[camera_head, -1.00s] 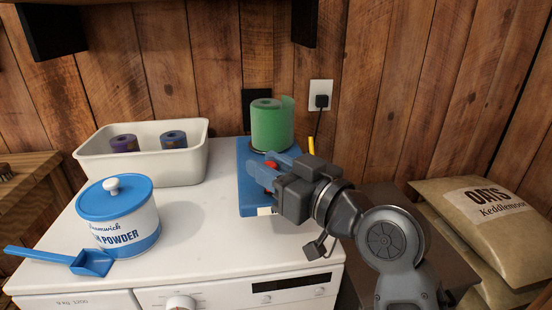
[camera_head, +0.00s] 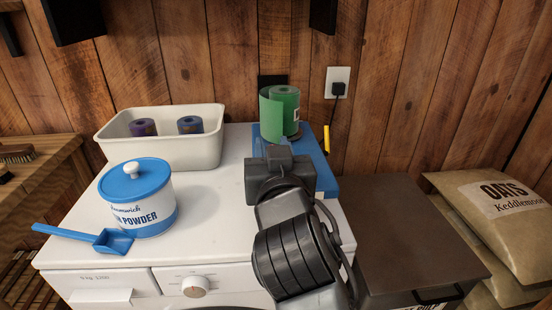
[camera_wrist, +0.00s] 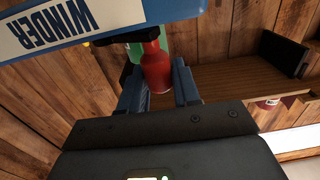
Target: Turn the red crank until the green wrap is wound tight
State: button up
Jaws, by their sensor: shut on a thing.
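The winder, a blue stand (camera_head: 318,162), sits at the back right of the white machine, with its "WINDER" label (camera_wrist: 50,30) in the wrist view. The green wrap (camera_head: 275,113) stands upright on it as a roll, with a loose flap out to the left. In the wrist view the red crank's knob (camera_wrist: 157,68) is between the two blue fingers of my gripper (camera_wrist: 159,80), which are shut on it. Part of the green wrap (camera_wrist: 134,52) shows behind.
A cream bin (camera_head: 165,158) holds a purple roll and a blue roll. A blue-lidded powder tub (camera_head: 143,205) and a blue scoop (camera_head: 110,240) are at the front left. A black plug (camera_head: 338,90) with a cord is on the wall. Oats sacks (camera_head: 490,198) lie at the right.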

jog(key=m+h+b, duration=0.2)
jog(key=h+b, duration=0.1)
jog(key=w+m+h+b, duration=0.1)
jog(key=b, duration=0.1)
jog(key=shift+w+a+f+g+h, duration=0.1)
jog(key=shift+a+f+g+h, duration=0.2)
jog(key=shift+a+f+h, duration=0.1)
jog(key=m+g+h+b, duration=0.1)
jog(key=h+b, duration=0.1)
jog(key=w+m+g+h+b, duration=0.1)
jog(key=m+h+b, duration=0.1)
jog(key=h+b, duration=0.1)
jog(key=shift+w+r+m, duration=0.15)
jog(key=shift+w+m, duration=0.05)
jog(key=shift+m, duration=0.1)
jog(key=m+g+h+b, duration=0.1)
jog(key=w+m+g+h+b, duration=0.1)
jog(key=m+g+h, duration=0.1)
jog(key=m+g+h+b, duration=0.1)
jog(key=h, duration=0.1)
jog(key=shift+w+d+r+g+b, duration=0.15)
jog(key=shift+w+d+g+b, duration=0.15)
jog(key=shift+w, duration=0.05)
jog(key=shift+w+d+m+g+h+b, duration=0.25)
jog(key=shift+m+g+h, duration=0.25)
jog(key=shift+m+g, duration=0.3)
jog(key=shift+w+d+m+g+h+b, duration=0.15)
jog(key=shift+m+g+h+b, duration=0.3)
jog(key=shift+g, duration=0.45)
jog(key=shift+m, duration=0.25)
